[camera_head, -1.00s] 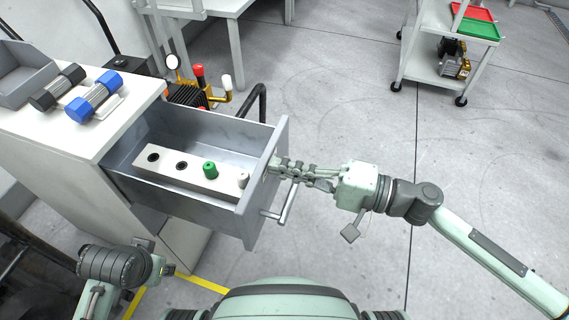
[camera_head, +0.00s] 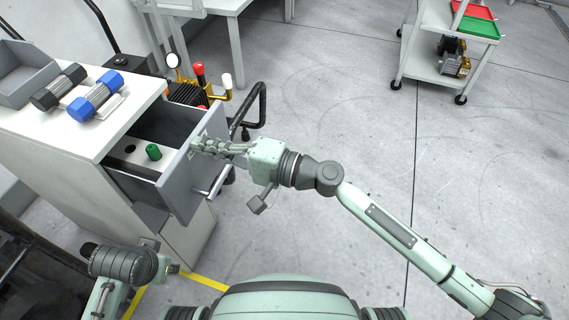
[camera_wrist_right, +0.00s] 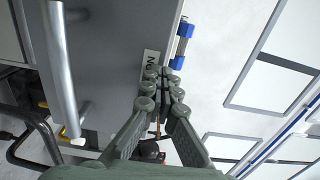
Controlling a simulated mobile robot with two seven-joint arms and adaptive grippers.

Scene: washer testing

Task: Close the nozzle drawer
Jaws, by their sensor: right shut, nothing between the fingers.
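The nozzle drawer (camera_head: 176,194) is a grey drawer in the white cabinet (camera_head: 50,165), partly open. Inside it, a light block with holes (camera_head: 128,152) carries a green nozzle (camera_head: 153,152). My right gripper (camera_head: 198,147) is shut with nothing in it. Its fingertips are at the outer face of the drawer front, above the bar handle (camera_head: 216,181). In the right wrist view, the shut fingers (camera_wrist_right: 163,78) are against or very close to the drawer front (camera_wrist_right: 110,60), by a label (camera_wrist_right: 150,66). My left arm shows at the lower left, but its fingers are not visible.
Blue (camera_head: 95,97) and black-and-silver (camera_head: 58,87) cylindrical parts and a grey bin (camera_head: 24,75) are on the cabinet top. A pump with gauge and valves (camera_head: 195,88) stands behind the drawer. A cart (camera_head: 440,70) is at the upper right. The floor on the right is clear.

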